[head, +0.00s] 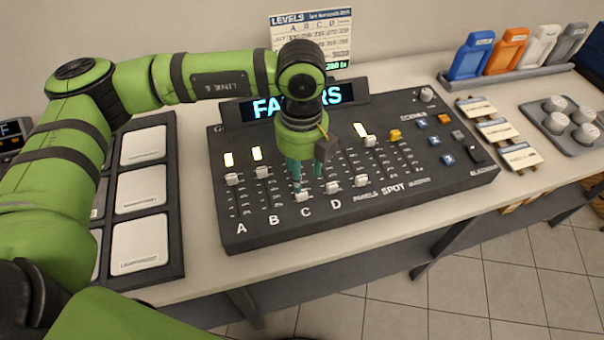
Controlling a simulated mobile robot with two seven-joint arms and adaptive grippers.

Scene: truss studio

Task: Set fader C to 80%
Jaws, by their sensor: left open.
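A black fader console (350,205) stands on the bench, with columns lettered A, B, C and D. The fader C cap (302,197) is white and sits near the bottom of its track. The fader A cap (232,179) and fader B cap (262,172) are near the top; the fader D cap (333,187) is low. My left gripper (306,182) points down over column C, open, with its teal fingertips just above the fader C cap and around its track. Contact cannot be told. The upper part of column C is hidden behind the gripper. My right gripper is out of view.
A levels card (312,35) stands at the back, partly hidden by my arm. A lit display (335,95) tops the console. White pads in a dark frame (180,200) lie left. Labelled cards (497,131), a knob tray (590,148) and coloured holders (470,58) are right.

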